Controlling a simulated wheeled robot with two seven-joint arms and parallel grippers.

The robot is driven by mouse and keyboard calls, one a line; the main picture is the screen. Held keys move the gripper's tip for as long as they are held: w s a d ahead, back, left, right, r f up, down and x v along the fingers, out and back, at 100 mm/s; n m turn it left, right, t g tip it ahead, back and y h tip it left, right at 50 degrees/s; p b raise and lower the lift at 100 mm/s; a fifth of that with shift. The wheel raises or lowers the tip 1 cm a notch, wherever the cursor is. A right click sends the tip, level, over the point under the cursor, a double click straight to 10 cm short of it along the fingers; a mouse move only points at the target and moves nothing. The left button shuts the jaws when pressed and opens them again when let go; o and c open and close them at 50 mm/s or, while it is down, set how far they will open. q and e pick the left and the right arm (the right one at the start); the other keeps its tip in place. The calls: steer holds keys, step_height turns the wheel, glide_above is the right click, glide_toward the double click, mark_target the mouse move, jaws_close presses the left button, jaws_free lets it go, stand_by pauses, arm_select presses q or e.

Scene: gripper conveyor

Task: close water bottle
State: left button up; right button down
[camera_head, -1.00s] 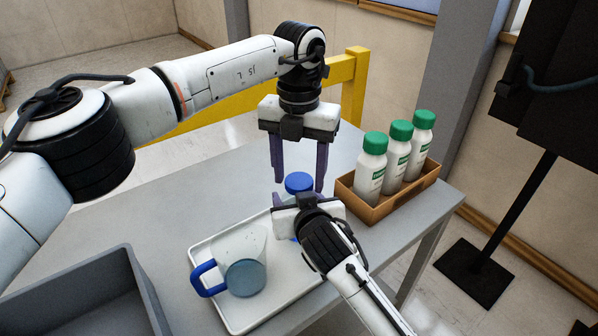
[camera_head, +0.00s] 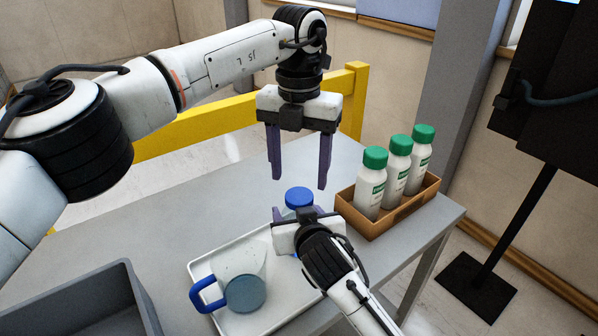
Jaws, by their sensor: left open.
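The water bottle's blue cap (camera_head: 299,196) shows above my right gripper (camera_head: 300,213), which hides most of the bottle. Purple finger parts show on both sides below the cap, but their grip on the bottle is hidden. My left gripper (camera_head: 299,184) points down, open and empty. Its two long purple fingers hang above the cap, one toward each side, with the tips slightly higher than the cap in the picture. The cap sits at the bottle's top; how tightly it is seated cannot be seen.
A white tray (camera_head: 208,250) holds a clear jug (camera_head: 245,290) with a blue handle. A brown box (camera_head: 385,222) with green-capped white bottles (camera_head: 371,182) stands at the right. A grey bin (camera_head: 128,285) is at lower left. The grey table (camera_head: 130,225) is clear at left.

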mark_target(299, 196)
arm_select(q)
step_height(299, 196, up, 4)
steer(key=shift+f+n, duration=0.2)
steer(key=shift+n, duration=0.8)
steer(key=shift+f, duration=0.1)
steer(key=shift+f, duration=3.95)
steer(key=c, duration=1.1)
steer(key=m, duration=0.3)
